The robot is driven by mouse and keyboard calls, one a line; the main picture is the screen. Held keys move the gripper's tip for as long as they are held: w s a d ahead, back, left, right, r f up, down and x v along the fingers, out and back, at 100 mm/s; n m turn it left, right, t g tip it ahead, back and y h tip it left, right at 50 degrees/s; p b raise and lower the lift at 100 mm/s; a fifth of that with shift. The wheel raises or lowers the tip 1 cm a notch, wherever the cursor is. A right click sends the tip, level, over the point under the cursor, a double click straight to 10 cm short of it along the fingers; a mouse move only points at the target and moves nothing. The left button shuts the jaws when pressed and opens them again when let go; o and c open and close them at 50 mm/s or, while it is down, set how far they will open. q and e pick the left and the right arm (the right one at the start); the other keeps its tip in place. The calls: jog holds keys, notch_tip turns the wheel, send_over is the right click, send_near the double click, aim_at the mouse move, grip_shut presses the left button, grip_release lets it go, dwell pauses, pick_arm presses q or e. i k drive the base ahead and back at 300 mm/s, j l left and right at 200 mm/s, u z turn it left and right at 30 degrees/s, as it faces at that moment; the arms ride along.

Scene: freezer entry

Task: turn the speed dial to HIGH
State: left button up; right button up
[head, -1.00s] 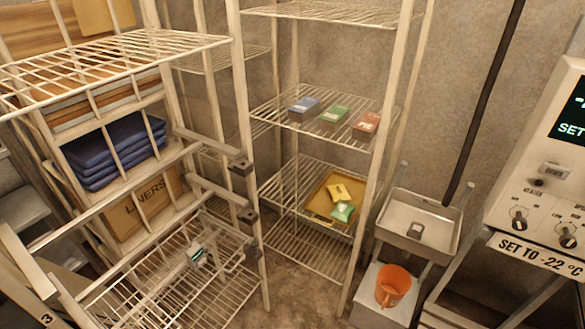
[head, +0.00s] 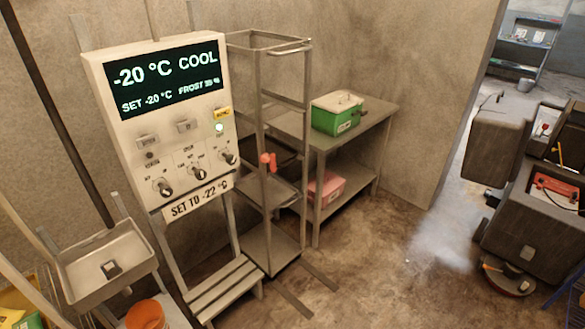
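A white control panel (head: 165,120) stands on a frame at the left of the head view. Its dark screen (head: 165,79) reads -20 °C, COOL, SET -20 °C and FROST with a percentage. Below are three dark dials: a left dial (head: 163,187), a middle dial (head: 198,173) and a right dial (head: 229,156). Their lettering is too small to tell which is the speed dial or where each points. A plate (head: 199,198) reads SET TO -22 °C. Neither gripper is in view.
A metal tray (head: 78,278) and an orange bucket (head: 146,314) stand left of the panel. A tall metal rack (head: 272,250) stands to its right, then a table (head: 384,115) with a green box (head: 337,116). Open floor (head: 370,260) lies in front.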

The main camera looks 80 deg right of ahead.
aim_at(200, 174)
jog(key=z, duration=2.05)
